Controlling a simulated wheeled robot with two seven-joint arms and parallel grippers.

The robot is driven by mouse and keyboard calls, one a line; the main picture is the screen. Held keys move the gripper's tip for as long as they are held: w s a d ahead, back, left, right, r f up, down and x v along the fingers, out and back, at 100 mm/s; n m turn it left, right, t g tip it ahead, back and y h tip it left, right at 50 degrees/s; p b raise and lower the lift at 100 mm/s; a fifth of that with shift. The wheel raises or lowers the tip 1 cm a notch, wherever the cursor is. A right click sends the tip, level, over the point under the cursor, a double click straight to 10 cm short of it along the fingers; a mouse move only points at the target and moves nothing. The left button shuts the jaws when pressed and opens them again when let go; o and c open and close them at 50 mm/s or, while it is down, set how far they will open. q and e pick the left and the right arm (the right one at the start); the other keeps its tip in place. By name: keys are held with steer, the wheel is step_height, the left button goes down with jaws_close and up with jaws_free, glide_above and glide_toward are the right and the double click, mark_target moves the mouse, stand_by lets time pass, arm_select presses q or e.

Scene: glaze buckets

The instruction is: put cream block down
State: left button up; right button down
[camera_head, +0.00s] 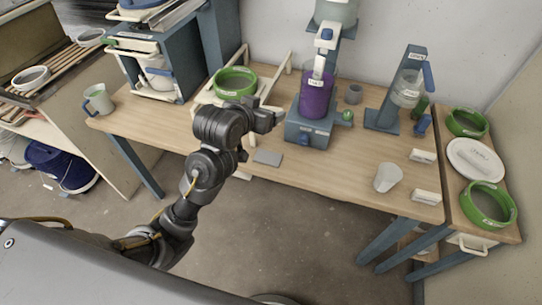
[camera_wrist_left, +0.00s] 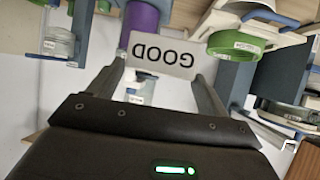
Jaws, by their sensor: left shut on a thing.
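The cream block (camera_wrist_left: 162,56) shows in the left wrist view as a pale plate with the word GOOD upside down. It lies between the two fingers of my left gripper (camera_wrist_left: 157,70), which is shut on it. In the head view my left gripper (camera_head: 270,119) is above the wooden table (camera_head: 190,136), left of the purple container (camera_head: 316,98). The block is hard to make out there. My right gripper is not in view.
Two small pale labelled blocks (camera_head: 422,156) (camera_head: 427,197) and a whitish cup (camera_head: 387,178) stand at the table's right. A grey plate (camera_head: 268,157) lies near the front edge. A green ring-like bowl (camera_head: 235,82) sits behind my gripper. The front middle is largely clear.

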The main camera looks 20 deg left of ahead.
arm_select(q)
steer(key=s+d+f, duration=0.3)
steer(key=d+f, duration=0.2)
steer(key=f, duration=0.2)
steer(key=p, duration=0.2)
glide_above(265, 161)
steer(key=shift+m+h, duration=0.3)
steer(key=shift+m, duration=0.1)
steer(key=shift+f, duration=7.2)
step_height(265, 161, down, 2)
steer(key=shift+f+p, duration=0.15)
steer(key=shift+p, duration=0.5)
steer(key=shift+f, duration=0.4)
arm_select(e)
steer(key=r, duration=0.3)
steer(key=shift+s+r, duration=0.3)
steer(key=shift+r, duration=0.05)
arm_select(q)
steer(key=shift+f, duration=0.1)
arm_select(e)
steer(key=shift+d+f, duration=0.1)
